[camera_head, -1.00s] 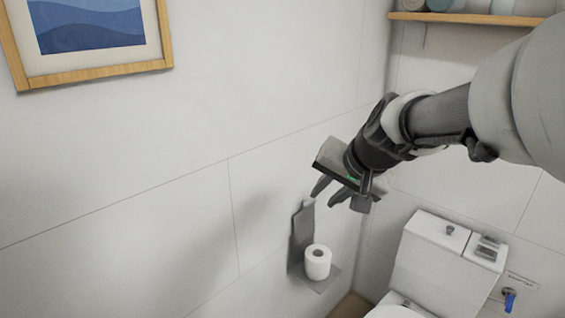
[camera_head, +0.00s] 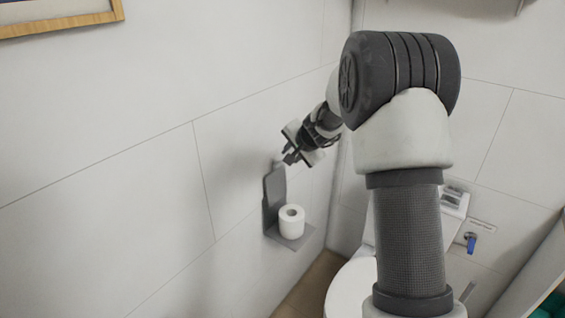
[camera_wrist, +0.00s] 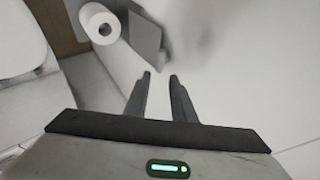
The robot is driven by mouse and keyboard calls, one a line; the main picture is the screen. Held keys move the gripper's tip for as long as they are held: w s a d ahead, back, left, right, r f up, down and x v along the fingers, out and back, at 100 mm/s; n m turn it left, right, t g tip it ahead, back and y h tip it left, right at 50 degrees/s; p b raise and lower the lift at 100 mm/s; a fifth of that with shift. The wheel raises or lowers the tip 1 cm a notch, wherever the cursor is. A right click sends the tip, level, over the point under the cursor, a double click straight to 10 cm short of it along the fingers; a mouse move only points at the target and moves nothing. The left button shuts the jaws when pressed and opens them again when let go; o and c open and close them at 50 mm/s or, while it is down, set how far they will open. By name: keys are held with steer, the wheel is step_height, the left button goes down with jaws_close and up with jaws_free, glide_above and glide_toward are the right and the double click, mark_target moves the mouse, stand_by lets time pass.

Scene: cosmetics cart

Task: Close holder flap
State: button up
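The grey holder (camera_head: 307,240) is fixed to the left wall in the head view. Its flap (camera_head: 275,186) stands raised, nearly flat along the wall. A white paper roll (camera_head: 291,223) stands upright on the holder's lower plate. My gripper (camera_head: 286,160) is just above the flap's top edge; whether it touches cannot be told. In the wrist view, my gripper (camera_wrist: 159,76) shows two dark fingers with a narrow gap and nothing between them. The roll (camera_wrist: 104,24) and a grey part of the holder (camera_wrist: 145,36) lie beyond the fingertips.
A toilet (camera_head: 352,285) stands to the right of the holder, partly hidden by my arm. A blue-handled valve (camera_head: 471,241) is on the wall further right. A framed picture (camera_head: 60,25) hangs at the upper left. The wall left of the holder is bare.

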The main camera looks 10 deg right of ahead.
mark_target(281, 163)
steer(key=p+x, duration=0.1)
steer(key=x, duration=0.9)
jaws_close()
